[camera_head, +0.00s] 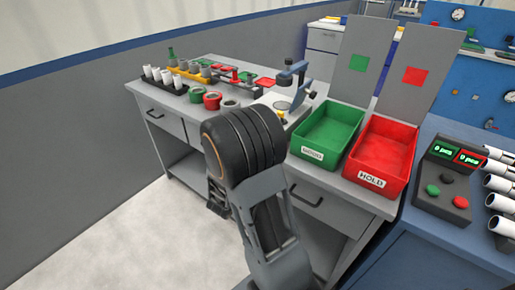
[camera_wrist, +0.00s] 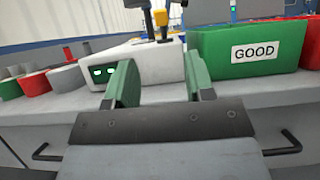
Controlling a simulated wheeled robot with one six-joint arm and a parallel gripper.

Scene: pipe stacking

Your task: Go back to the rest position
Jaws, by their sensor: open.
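My gripper (camera_wrist: 162,85) shows in the wrist view with its two green fingers apart and nothing between them. It faces the front edge of the grey workbench. Beyond the fingers stands a white device (camera_wrist: 150,62) with a small green-lit display, and to the right is the green GOOD bin (camera_wrist: 225,50). In the head view my arm stands in front of the bench, and the gripper is mostly hidden behind the dark wrist. The green bin (camera_head: 328,133) and the red HOLD bin (camera_head: 385,150) both look empty.
A black rack of white pipes (camera_head: 160,80) and several red and green rings (camera_head: 212,100) stand on the grey bench (camera_head: 150,102). A control box (camera_head: 447,180) with two displays sits on the blue bench at right, beside more pipes (camera_head: 500,200). The floor at lower left is clear.

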